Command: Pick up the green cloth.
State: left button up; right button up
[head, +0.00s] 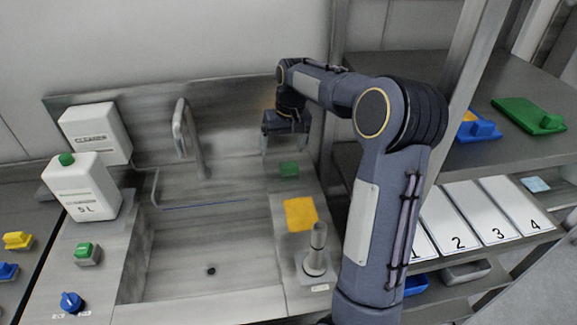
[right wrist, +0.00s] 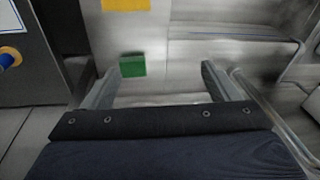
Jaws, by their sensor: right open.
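The green cloth (head: 289,169) lies flat on the metal surface to the right of the sink, behind a yellow cloth (head: 300,213). My right gripper (head: 284,148) is above and a little behind the green cloth in the head view, pointing down. In the right wrist view the green cloth (right wrist: 132,64) shows between the two open fingers (right wrist: 161,80), nearer the left one. The fingers are apart and nothing is between them in grip. The gap in height between fingers and cloth is hard to tell. My left gripper is in neither view.
A metal sink (head: 210,290) with a tap (head: 186,130) lies to the left. White canisters (head: 84,188) stand left of it. A metal post (head: 317,250) stands in front of the yellow cloth. Shelves (head: 480,150) with a green block and numbered white panels are at the right.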

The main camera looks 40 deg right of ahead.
jog(key=m+g+p, duration=0.1)
jog(key=g, duration=0.1)
send_over(290, 168)
jog(key=shift+h, duration=0.4)
notch_tip(290, 168, down, 8)
notch_tip(290, 168, down, 8)
jog(key=shift+f+p, duration=0.1)
jog(key=shift+p, duration=0.95)
jog(key=c, duration=1.1)
jog(key=shift+o, duration=0.2)
jog(key=shift+r, duration=0.2)
jog(key=shift+w+r, duration=0.1)
jog(key=shift+r, duration=0.45)
jog(key=s+a+r+b, duration=0.4)
jog(key=a+r, duration=0.7)
jog(key=a, duration=0.2)
jog(key=shift+a+r+b, duration=0.25)
jog(key=shift+r+b, duration=0.05)
jog(key=shift+r, duration=0.05)
